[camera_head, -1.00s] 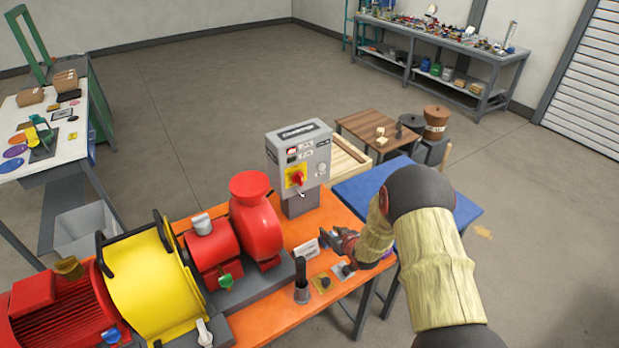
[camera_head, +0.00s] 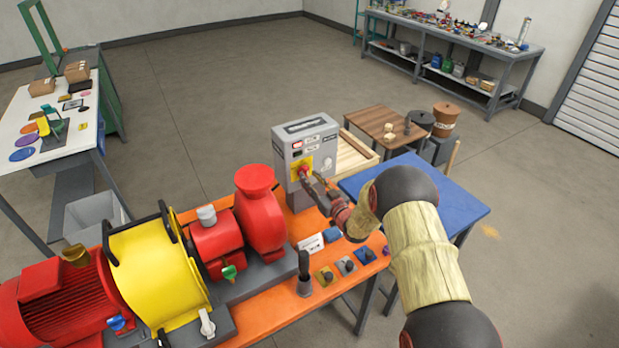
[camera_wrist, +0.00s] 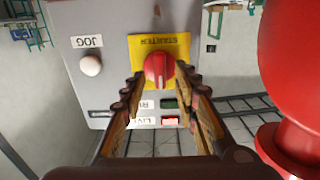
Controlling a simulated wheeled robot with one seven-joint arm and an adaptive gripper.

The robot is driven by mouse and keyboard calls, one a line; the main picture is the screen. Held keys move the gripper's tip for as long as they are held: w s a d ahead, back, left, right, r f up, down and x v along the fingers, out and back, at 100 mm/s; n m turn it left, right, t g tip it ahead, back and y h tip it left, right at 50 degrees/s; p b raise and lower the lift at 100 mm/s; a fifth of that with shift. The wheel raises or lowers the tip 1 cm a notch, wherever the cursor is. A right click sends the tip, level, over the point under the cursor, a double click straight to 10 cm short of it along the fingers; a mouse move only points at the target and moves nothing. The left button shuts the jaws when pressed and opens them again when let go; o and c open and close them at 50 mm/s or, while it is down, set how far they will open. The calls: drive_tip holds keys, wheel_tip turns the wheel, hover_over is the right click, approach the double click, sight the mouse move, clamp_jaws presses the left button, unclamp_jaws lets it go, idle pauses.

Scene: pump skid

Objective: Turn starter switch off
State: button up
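The starter switch (camera_wrist: 159,70) is a red rotary knob on a yellow plate labelled STARTER, seen upside down in the wrist view. It is on the front of the grey control box (camera_head: 305,140) at the back of the orange bench. My gripper (camera_wrist: 163,84) is open in front of the box, with one finger at each side of the knob. I cannot tell whether the fingertips touch it. In the head view my gripper (camera_head: 312,180) reaches the box front and partly covers the knob.
A white button (camera_wrist: 91,65) marked JOG and a lit red lamp (camera_wrist: 169,121) are near the knob. The red pump (camera_head: 260,210) stands close left of the box. A blue table (camera_head: 440,185) is to the right. Small coloured pieces (camera_head: 345,266) lie along the bench's front.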

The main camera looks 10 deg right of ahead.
drive_tip(key=shift+w+a, duration=0.2)
drive_tip(key=shift+w, duration=0.4)
drive_tip(key=c, duration=0.4)
drive_tip(key=c, duration=0.3)
clamp_jaws()
